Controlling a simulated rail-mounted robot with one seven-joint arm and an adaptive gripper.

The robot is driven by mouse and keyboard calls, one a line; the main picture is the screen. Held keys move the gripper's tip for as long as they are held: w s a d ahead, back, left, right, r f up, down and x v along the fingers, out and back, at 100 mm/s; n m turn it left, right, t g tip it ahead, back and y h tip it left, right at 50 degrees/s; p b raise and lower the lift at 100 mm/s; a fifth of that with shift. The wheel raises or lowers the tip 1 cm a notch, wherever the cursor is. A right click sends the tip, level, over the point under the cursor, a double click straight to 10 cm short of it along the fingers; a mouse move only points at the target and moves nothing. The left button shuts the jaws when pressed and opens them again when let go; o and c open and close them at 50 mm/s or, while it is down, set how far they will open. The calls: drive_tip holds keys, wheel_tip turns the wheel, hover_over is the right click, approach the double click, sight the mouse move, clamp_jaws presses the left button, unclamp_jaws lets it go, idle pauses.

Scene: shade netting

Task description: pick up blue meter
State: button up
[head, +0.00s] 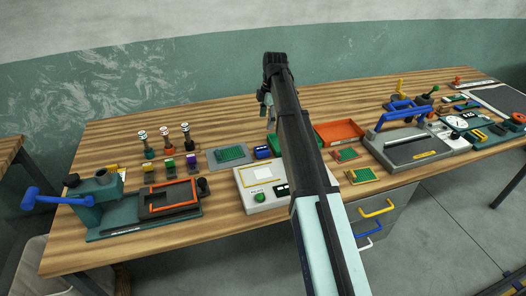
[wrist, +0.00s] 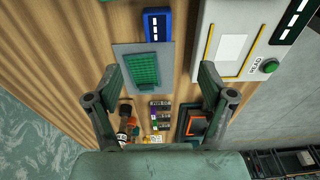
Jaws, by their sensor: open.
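The blue meter (head: 263,152) is a small blue box with a dark display. It stands on the wooden bench just right of a green circuit board, partly beside my arm in the head view. In the wrist view the blue meter (wrist: 157,24) lies at the top middle, beyond my fingertips. My gripper (wrist: 160,76) is open and empty, above the bench with the green board showing between its fingers. In the head view my gripper (head: 265,104) hangs at the far end of my arm, above the bench.
The green circuit board (wrist: 142,69) lies on a grey mat (wrist: 122,54) close to the meter. A white tester (head: 256,198) with a green button stands in front of it. Stamps (head: 165,142) and a green press fixture (head: 110,222) are at left. An orange tray (head: 340,131) is at right.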

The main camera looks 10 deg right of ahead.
drive_tip(key=p, duration=0.3)
approach(262, 148)
drive_tip(key=f, duration=0.5)
drive_tip(key=shift+s+a, duration=0.35)
drive_tip(key=shift+w+a+f+p, duration=0.15)
drive_tip(key=shift+f+p, duration=0.4)
drive_tip(key=shift+f, duration=0.8)
drive_tip(key=shift+s+a+f+p, duration=0.15)
drive_tip(key=shift+f+p, duration=0.35)
drive_tip(key=shift+f, duration=0.85)
drive_tip(key=shift+w, duration=0.1)
drive_tip(key=c, duration=1.3)
